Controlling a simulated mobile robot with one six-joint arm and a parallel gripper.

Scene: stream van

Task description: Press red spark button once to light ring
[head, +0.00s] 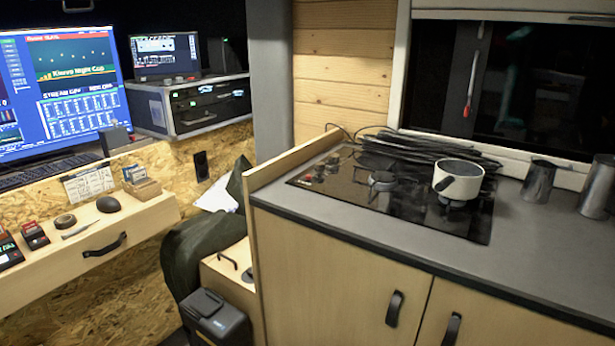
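A black glass hob (405,212) is set into the grey worktop on the right. A small red spot, which looks like the red spark button (307,178), shows near the hob's left end. A bare burner ring (378,178) sits in the hob's left half. My gripper is not in view.
Metal jugs (539,182) stand at the right. A raised wooden panel (290,160) edges the worktop's left end. The front strip of worktop (535,255) is clear. A desk with screens (75,85) is at left.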

